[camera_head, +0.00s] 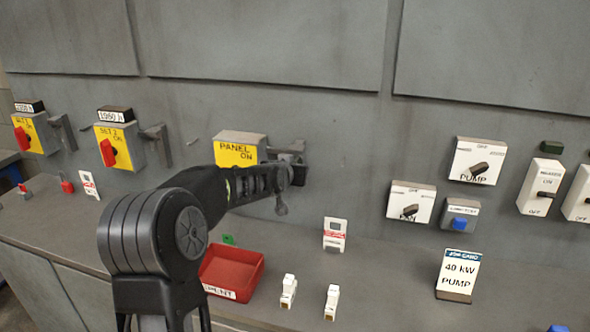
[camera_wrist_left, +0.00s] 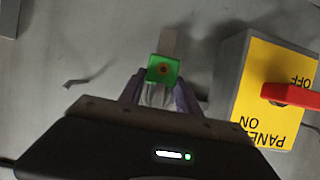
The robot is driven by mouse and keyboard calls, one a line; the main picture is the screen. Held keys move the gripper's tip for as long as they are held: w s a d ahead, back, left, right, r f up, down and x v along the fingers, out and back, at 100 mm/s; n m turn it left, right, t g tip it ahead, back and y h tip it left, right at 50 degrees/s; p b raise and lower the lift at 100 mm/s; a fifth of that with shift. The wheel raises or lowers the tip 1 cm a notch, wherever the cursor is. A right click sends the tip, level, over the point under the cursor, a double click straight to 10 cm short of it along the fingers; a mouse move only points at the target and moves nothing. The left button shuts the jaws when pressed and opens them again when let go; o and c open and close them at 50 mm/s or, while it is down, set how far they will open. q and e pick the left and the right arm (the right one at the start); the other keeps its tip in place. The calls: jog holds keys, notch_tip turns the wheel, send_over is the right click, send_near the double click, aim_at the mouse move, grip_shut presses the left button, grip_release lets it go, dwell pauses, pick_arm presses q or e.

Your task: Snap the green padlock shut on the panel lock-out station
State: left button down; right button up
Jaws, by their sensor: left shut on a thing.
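My left gripper (camera_wrist_left: 157,93) is shut on the green padlock (camera_wrist_left: 164,69), seen face-on between its fingers in the left wrist view. A pale grey tab (camera_wrist_left: 168,42) shows just beyond the padlock; I cannot tell whether the shackle passes through it or is closed. The yellow-faced PANEL box (camera_wrist_left: 272,88), labelled ON and OFF with a red handle (camera_wrist_left: 292,95), stands to the right there. In the head view my left arm reaches the panel station (camera_head: 236,153) and its grey bracket (camera_head: 287,150); the padlock is hidden. My right gripper is out of view.
Two more yellow isolator boxes (camera_head: 120,146) (camera_head: 35,133) are on the wall at left. A red tray (camera_head: 262,275) stands on the counter below my forearm, near two small white devices (camera_head: 289,291) (camera_head: 332,302). Switch boxes (camera_head: 478,160) and a 40 kW PUMP sign (camera_head: 458,272) are at right.

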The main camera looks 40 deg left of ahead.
pick_arm(q)
jog(key=c, duration=0.8)
grip_release()
jog(key=shift+o, duration=0.2)
jog(key=shift+s+d+r, duration=0.15)
jog(key=shift+s, duration=0.1)
jog(key=p+v, duration=0.3)
jog(key=v, duration=0.4)
jog(key=shift+s, duration=0.15)
